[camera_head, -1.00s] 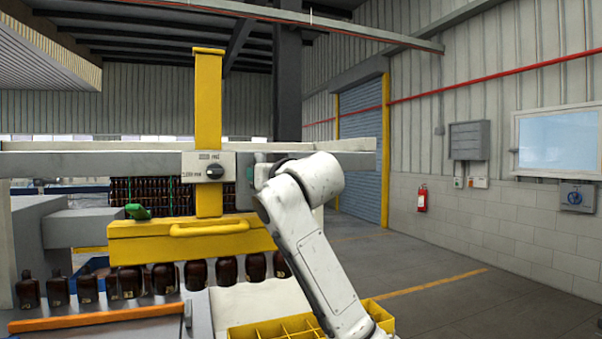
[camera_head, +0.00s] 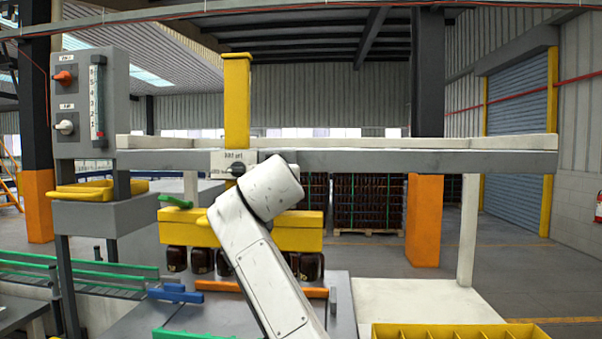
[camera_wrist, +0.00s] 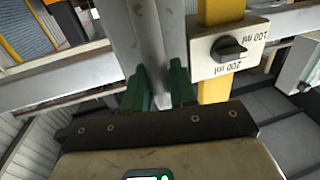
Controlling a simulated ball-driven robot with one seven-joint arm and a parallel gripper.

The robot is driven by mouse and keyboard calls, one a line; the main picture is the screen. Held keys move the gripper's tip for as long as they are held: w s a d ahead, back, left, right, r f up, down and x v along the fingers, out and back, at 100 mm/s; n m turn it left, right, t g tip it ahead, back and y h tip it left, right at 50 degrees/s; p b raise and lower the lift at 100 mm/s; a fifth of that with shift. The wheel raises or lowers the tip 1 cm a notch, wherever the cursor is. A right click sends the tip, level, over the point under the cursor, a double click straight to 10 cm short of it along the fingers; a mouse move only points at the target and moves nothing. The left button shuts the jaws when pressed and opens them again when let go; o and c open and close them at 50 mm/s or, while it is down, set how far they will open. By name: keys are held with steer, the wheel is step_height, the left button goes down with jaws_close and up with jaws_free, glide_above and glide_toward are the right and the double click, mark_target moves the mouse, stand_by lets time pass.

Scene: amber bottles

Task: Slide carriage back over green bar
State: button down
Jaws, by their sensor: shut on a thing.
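The carriage (camera_head: 237,105) is a yellow post with a wide yellow crossbeam, riding on a long grey rail (camera_head: 450,161). A plate with a black dial (camera_wrist: 230,47) is on its front. Several amber bottles (camera_head: 201,262) are directly below the crossbeam; whether they hang or stand I cannot tell. My gripper (camera_wrist: 162,88) has dark green fingers shut around a grey upright piece beside the dial plate; my arm hides it in the head view. A short green bar (camera_head: 190,334) lies at the bottom edge, left of my arm. A green piece (camera_head: 176,201) sits at the crossbeam's left end.
An orange bar (camera_head: 225,287) and a blue bar (camera_head: 175,294) lie near the bottles. A grey control panel (camera_head: 92,103) stands left, above green conveyor rails (camera_head: 80,265). A yellow divided crate (camera_head: 450,331) is at lower right. Floor is open at right.

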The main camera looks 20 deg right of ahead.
steer(key=shift+w+a+r, duration=0.1)
steer(key=shift+w+a, duration=0.2)
steer(key=shift+a, duration=0.2)
steer(key=shift+w+a, duration=0.25)
steer(key=shift+a, duration=0.25)
steer(key=c, duration=1.4)
jaws_free()
steer(key=o, duration=0.3)
steer(key=shift+w+a, duration=0.15)
steer(key=shift+w, duration=0.05)
steer(key=shift+s, duration=0.1)
steer(key=b+v, duration=0.3)
steer(key=v, duration=0.7)
steer(key=shift+s+a, duration=0.1)
steer(key=shift+s, duration=0.25)
